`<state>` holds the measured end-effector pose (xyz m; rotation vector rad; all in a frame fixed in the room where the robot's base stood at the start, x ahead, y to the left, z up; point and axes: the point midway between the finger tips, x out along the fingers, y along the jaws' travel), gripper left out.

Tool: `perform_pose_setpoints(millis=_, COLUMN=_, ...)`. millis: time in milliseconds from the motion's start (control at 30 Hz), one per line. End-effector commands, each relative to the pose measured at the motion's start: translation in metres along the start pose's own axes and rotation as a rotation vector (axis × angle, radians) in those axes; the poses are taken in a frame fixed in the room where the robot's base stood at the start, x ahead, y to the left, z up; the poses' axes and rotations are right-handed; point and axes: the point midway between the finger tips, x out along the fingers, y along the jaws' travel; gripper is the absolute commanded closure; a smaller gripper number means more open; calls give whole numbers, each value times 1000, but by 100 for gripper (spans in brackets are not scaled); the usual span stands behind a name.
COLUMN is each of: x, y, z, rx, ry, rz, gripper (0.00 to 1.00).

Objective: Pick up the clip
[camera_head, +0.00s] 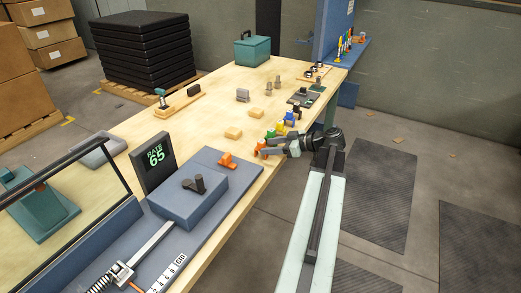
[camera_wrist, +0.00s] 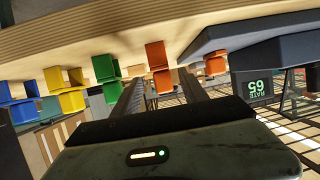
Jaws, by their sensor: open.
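An orange clip (camera_wrist: 155,55) stands at the table's edge and shows between my gripper's two dark fingers (camera_wrist: 161,78) in the wrist view. In the head view my gripper (camera_head: 268,149) is beside this small orange clip (camera_head: 260,147), which it partly covers. The fingers are open, with a gap on each side of the clip. I cannot tell how far the tips reach past it. Another orange clip (camera_head: 227,160) sits on the blue base and also shows right of my fingers in the wrist view (camera_wrist: 215,64).
A green clip (camera_head: 271,133), a yellow clip (camera_head: 281,126) and a blue clip (camera_head: 291,117) stand in a row along the table edge. Tan blocks (camera_head: 233,133) lie further in.

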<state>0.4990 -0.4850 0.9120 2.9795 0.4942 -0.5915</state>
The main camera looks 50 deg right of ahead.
Motion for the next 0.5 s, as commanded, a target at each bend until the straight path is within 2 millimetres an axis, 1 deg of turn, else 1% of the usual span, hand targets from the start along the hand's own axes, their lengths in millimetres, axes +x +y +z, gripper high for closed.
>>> perform_pose_setpoints(millis=33, x=11, y=-2, z=3, rx=-1, ry=0, rz=-4, gripper=49)
perform_pose_setpoints(millis=100, x=24, y=-4, z=4, rx=-2, ry=0, rz=-4, gripper=49)
perform_pose_setpoints(millis=200, x=40, y=-3, z=3, rx=-2, ry=0, rz=-5, gripper=49)
perform_pose_setpoints(millis=267, x=43, y=-3, z=2, rx=-2, ry=0, rz=-3, gripper=49)
perform_pose_setpoints(millis=433, x=43, y=-3, z=0, rx=-1, ry=0, rz=-3, gripper=49)
perform_pose_setpoints(millis=467, x=43, y=-3, z=0, rx=-1, ry=0, rz=-3, gripper=57)
perform_pose_setpoints(millis=500, x=43, y=-4, z=0, rx=-1, ry=0, rz=-3, gripper=69)
